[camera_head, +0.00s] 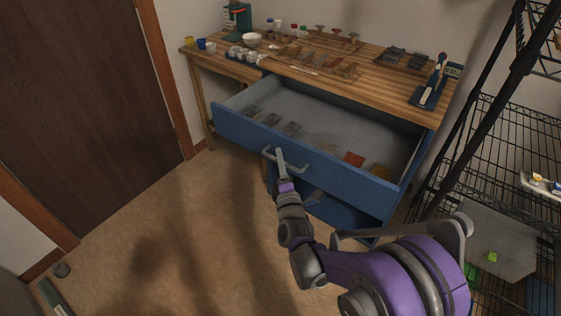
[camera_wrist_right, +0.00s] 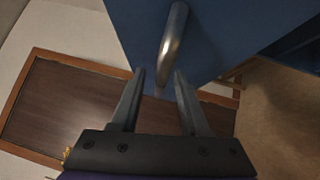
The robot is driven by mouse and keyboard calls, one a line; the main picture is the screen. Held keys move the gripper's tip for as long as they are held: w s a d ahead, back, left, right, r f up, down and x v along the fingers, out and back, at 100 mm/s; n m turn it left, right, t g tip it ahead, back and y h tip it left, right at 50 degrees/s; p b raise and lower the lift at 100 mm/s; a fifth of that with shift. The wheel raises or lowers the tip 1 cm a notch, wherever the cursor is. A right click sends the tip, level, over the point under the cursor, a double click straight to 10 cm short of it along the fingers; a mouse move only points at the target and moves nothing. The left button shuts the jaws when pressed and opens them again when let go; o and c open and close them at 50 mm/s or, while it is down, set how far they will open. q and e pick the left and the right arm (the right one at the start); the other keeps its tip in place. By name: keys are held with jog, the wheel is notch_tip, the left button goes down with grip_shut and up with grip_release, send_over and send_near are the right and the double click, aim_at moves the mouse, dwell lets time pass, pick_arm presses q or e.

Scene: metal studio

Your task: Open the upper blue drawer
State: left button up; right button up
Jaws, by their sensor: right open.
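The upper blue drawer (camera_head: 300,152) under the wooden workbench is pulled well out, and its grey inside shows with several small items in it. Its metal bar handle (camera_head: 291,168) is on the front face. My right gripper (camera_head: 280,160) is at the handle's left half. In the right wrist view my right gripper (camera_wrist_right: 159,88) is open, with its two fingers apart. There the handle (camera_wrist_right: 173,42) runs down toward the gap between the fingertips; I cannot tell whether they touch it. The blue drawer front (camera_wrist_right: 215,40) is behind the handle. My left gripper is not in view.
The wooden workbench top (camera_head: 305,60) holds tools, cups and a bowl (camera_head: 252,39). A lower blue drawer (camera_head: 335,208) is below. A black wire shelf (camera_head: 500,130) stands to the right. A brown door (camera_head: 75,95) is at the left.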

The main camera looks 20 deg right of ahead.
jog(key=s+a+f, duration=0.1)
jog(key=s, duration=0.9)
jog(key=shift+s+a+f, duration=0.15)
jog(key=shift+s+f, duration=0.05)
jog(key=shift+s, duration=0.15)
